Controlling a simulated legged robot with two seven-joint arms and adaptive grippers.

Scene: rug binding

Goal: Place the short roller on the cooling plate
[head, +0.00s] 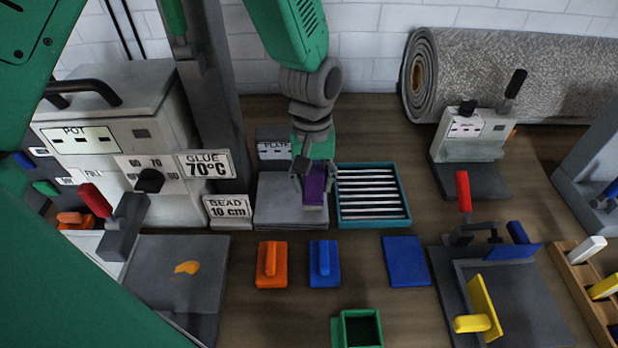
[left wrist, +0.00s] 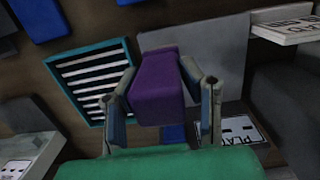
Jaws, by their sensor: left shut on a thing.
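My left gripper (head: 314,182) is shut on a purple block-like piece (head: 315,190), which may be the short roller; no roller barrel is clear. In the left wrist view the purple piece (left wrist: 158,88) sits between the two fingers of the left gripper (left wrist: 163,105). The cooling plate (head: 272,205) is a flat grey slab with a PLATE label behind it. The piece is over the plate's right part; I cannot tell whether it touches. The plate also shows as a grey surface in the left wrist view (left wrist: 222,45). My right gripper is not in view.
A teal slatted rack (head: 340,222) stands right beside the plate, and a BEAD sign (head: 228,208) at its left. Orange (head: 270,270) and blue (head: 323,270) handled blocks lie in front. A blue flat pad (head: 406,262) and green open box (head: 343,333) are nearer.

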